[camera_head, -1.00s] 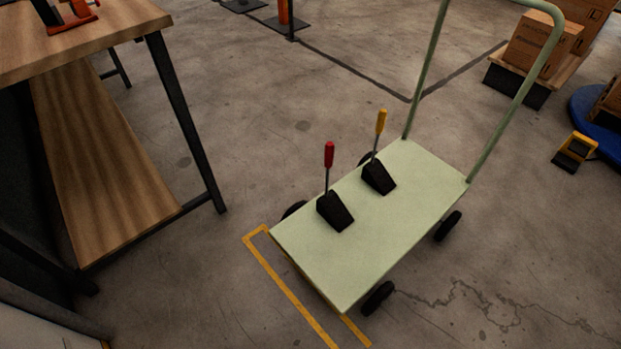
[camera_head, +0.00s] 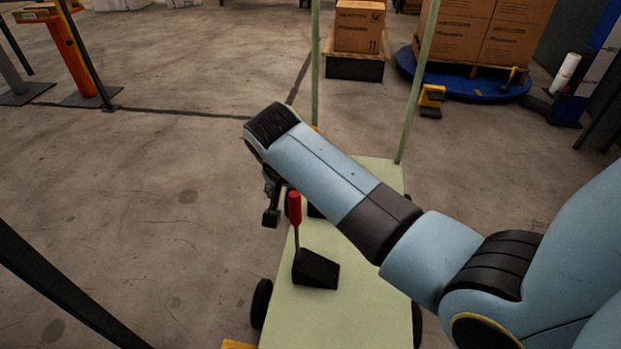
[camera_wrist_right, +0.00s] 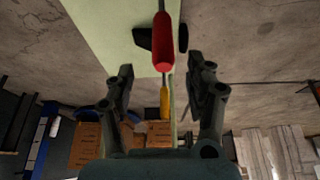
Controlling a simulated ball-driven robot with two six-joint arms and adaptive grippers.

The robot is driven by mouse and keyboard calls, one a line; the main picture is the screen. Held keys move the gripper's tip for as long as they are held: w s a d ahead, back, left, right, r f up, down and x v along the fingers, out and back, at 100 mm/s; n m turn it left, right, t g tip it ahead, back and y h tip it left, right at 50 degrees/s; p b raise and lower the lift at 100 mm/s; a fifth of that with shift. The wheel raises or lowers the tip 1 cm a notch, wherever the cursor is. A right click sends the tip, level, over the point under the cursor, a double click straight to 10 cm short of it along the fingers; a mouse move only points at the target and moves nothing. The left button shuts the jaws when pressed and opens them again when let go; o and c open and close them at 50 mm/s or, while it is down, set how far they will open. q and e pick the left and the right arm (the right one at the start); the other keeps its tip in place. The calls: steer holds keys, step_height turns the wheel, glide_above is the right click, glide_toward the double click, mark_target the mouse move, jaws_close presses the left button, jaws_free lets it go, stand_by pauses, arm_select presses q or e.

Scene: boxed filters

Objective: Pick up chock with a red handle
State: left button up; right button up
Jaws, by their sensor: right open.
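The chock with a red handle (camera_head: 316,270) stands on the pale green cart deck (camera_head: 345,315), its black wedge flat and its red grip (camera_head: 295,207) upright. My right gripper (camera_head: 271,205) is just left of the red grip, partly hidden behind my forearm. In the right wrist view, my right gripper (camera_wrist_right: 160,72) is open and empty, and the red handle (camera_wrist_right: 162,50) shows in the gap between its fingertips, seemingly apart from both. A yellow handle (camera_wrist_right: 164,103) appears beyond it. In the head view my arm hides most of that second chock. My left gripper is out of view.
The cart's green uprights (camera_head: 316,60) rise behind the deck. Boxes (camera_head: 360,25) on a pallet and a blue round platform (camera_head: 480,85) stand farther back. An orange post (camera_head: 75,50) is at the back left. The floor left of the cart is clear.

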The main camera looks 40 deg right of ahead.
mark_target(294, 199)
steer(key=shift+x, duration=1.1)
steer(key=shift+f+b, duration=0.4)
steer(key=shift+b, duration=0.05)
steer(key=shift+w+f+b, duration=0.15)
steer(key=shift+f+b, duration=0.25)
steer(key=shift+f, duration=0.25)
steer(key=b+x, duration=0.1)
steer(key=x, duration=0.1)
steer(key=shift+f, duration=0.35)
steer(key=shift+w+d+f+b, duration=0.1)
steer(key=shift+w+f+b, duration=0.15)
steer(key=shift+b, duration=0.1)
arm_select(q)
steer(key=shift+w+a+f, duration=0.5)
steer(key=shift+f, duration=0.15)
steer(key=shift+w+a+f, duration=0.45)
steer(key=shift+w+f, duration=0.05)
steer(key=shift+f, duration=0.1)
arm_select(e)
steer(key=shift+r, duration=0.1)
steer(key=c, duration=1.1)
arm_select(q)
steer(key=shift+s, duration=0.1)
arm_select(e)
jaws_close()
